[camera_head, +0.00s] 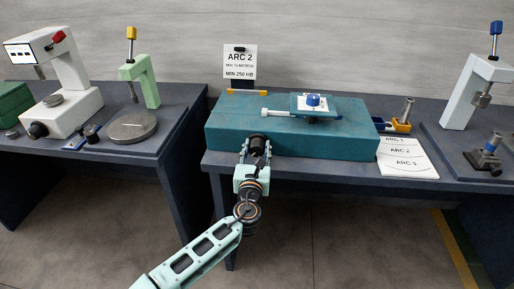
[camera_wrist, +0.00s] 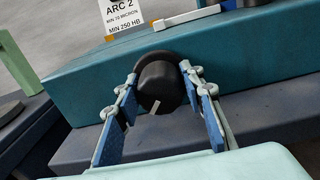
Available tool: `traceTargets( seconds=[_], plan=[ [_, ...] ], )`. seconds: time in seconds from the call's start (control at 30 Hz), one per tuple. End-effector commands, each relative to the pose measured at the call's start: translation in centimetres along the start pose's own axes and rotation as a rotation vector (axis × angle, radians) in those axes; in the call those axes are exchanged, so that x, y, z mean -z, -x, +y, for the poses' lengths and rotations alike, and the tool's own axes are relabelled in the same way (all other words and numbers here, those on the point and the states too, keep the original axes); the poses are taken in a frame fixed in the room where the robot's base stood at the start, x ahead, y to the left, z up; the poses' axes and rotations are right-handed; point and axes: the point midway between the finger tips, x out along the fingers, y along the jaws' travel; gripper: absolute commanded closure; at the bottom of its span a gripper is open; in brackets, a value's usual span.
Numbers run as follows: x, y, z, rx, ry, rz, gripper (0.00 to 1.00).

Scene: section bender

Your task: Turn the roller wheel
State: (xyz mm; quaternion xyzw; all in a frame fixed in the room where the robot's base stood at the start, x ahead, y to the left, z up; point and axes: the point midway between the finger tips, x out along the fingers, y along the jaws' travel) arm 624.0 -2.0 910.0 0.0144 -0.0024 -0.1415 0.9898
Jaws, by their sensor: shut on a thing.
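The roller wheel is a round black knob (camera_wrist: 160,88) with a pale mark on its face. It sits on the front of the teal bender block (camera_head: 228,143), which also shows in the wrist view (camera_wrist: 250,60). My gripper (camera_head: 256,147) is at the block's front face, left of its middle. In the wrist view my gripper (camera_wrist: 158,98) has one blue-padded finger on each side of the knob and is shut on it. The knob (camera_head: 256,143) is partly hidden by my gripper in the head view.
On the block stands a plate with a blue knob (camera_head: 313,100) and a white-ended bar (camera_head: 278,112). An ARC 2 sign (camera_head: 240,62) stands behind. Arc cards (camera_head: 405,160) lie to the right. A left bench (camera_head: 165,140) holds testers and a round disc (camera_head: 132,127).

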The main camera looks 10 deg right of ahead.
Motion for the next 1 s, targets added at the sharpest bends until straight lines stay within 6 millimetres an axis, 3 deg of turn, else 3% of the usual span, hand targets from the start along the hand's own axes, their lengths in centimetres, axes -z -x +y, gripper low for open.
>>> traceTargets(
  seconds=[0.37,1.0],
  plan=[
    [0.19,0.01,-0.06,-0.001,-0.153,-0.004,0.88],
    [0.42,0.02,-0.29,0.0,-0.746,-0.021,0.88]
  ],
)
